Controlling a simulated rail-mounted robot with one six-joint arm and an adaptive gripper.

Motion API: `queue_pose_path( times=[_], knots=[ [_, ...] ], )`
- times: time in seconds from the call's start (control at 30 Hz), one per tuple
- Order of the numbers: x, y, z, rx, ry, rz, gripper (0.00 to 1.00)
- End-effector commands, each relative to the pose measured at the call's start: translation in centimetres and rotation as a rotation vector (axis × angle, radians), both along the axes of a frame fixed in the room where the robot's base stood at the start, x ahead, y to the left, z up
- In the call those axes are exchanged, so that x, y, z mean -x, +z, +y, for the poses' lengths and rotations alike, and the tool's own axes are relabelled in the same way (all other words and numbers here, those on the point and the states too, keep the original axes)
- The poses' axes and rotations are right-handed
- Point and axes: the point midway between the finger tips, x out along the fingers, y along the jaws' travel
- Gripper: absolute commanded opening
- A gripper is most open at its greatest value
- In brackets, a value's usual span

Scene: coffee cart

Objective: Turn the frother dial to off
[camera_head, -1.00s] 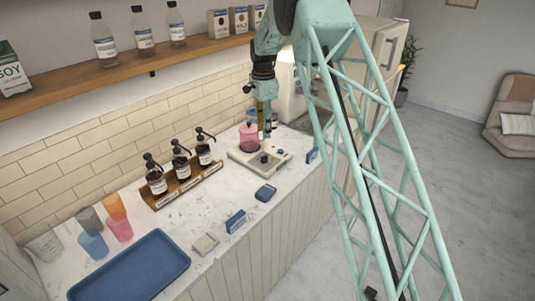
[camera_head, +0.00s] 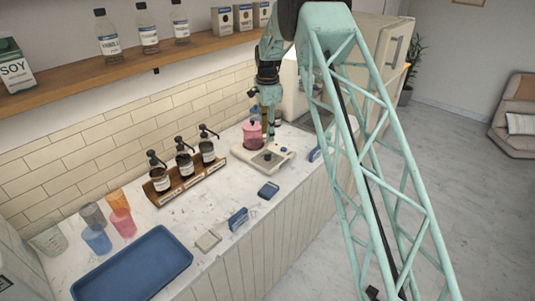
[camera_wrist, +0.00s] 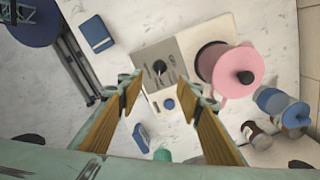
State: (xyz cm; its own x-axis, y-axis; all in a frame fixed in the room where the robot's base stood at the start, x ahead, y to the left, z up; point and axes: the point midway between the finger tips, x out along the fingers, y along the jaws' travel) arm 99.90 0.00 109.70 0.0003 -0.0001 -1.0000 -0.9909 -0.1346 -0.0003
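The frother is a pale base (camera_head: 243,152) with a grey metal plate (camera_wrist: 185,45). Its black dial (camera_wrist: 160,67) stands on the plate and also shows in the head view (camera_head: 267,156). A blue round button (camera_wrist: 169,104) is beside the dial. A pink lidded pitcher (camera_wrist: 228,72) stands on the base, right of the dial in the wrist view. My gripper (camera_wrist: 168,90) is open and empty above the base. In the wrist view its two fingertips lie on either side of the dial and button area. I see no contact with the dial.
Pump bottles in a wooden rack (camera_head: 190,184) stand left of the frother. A blue box (camera_wrist: 96,35) and small bottles (camera_wrist: 293,115) are near the base. A blue tray (camera_head: 132,265) and cups (camera_head: 120,222) are further left. The counter between is mostly clear.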

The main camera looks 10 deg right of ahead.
Motion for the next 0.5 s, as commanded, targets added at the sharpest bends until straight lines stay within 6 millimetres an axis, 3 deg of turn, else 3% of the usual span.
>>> queue_pose_path(
  times=[0.5],
  knots=[
    [0.1, -6.8, 0.0, 0.000, 0.000, 0.002, 0.33]
  ],
)
